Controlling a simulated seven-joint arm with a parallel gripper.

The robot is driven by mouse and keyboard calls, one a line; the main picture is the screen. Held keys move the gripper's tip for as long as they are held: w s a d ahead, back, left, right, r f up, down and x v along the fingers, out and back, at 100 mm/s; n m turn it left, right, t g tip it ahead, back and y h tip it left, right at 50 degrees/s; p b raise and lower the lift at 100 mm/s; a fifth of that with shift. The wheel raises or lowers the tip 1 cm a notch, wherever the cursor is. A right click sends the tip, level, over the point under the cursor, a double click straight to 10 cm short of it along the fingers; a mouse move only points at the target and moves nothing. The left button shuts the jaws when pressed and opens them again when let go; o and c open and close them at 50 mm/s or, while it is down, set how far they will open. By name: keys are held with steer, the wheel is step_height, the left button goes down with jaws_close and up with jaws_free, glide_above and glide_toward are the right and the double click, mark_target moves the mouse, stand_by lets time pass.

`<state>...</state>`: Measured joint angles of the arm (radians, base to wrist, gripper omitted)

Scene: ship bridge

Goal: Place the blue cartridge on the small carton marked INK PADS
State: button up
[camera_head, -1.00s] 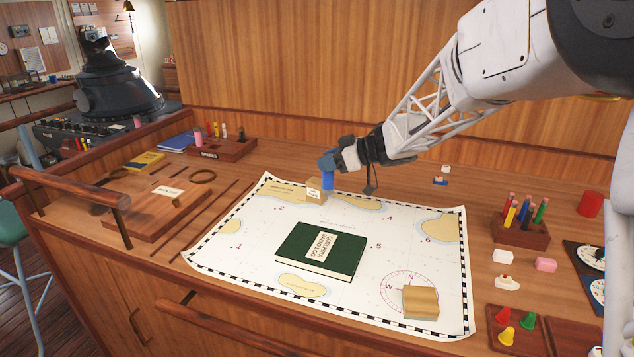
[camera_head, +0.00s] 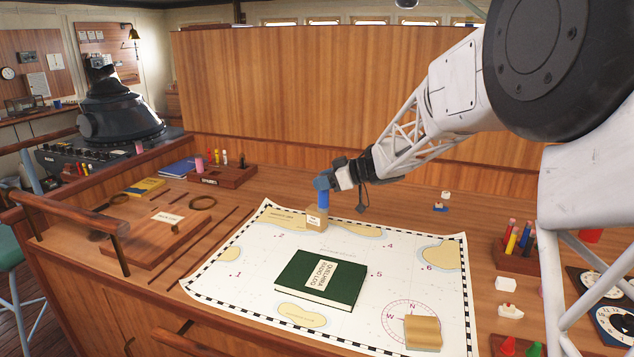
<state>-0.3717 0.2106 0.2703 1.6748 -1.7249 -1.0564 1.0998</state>
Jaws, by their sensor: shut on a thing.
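The blue cartridge (camera_head: 323,199) is upright in my gripper (camera_head: 323,184), which is shut on its upper part. The small carton (camera_head: 316,219), tan with a white label, stands at the far edge of the chart. Its label is too small to read. The cartridge's lower end appears right at the carton's top, slightly right of its middle. I cannot tell whether they touch or a small gap is left.
The chart (camera_head: 258,245) bears a green book (camera_head: 300,275) and a tan block (camera_head: 422,332). A marker holder (camera_head: 515,262) stands at right, and a wooden rack (camera_head: 235,176) at back left. My arm hides part of the right side.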

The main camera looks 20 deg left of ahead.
steer(key=w+a, duration=0.5)
steer(key=w, duration=0.3)
steer(key=shift+w+f, duration=0.15)
steer(key=shift+f, duration=0.3)
steer(key=shift+f, duration=0.1)
steer(key=shift+f, duration=1.65)
steer(key=shift+f, duration=0.15)
steer(key=o, duration=1)
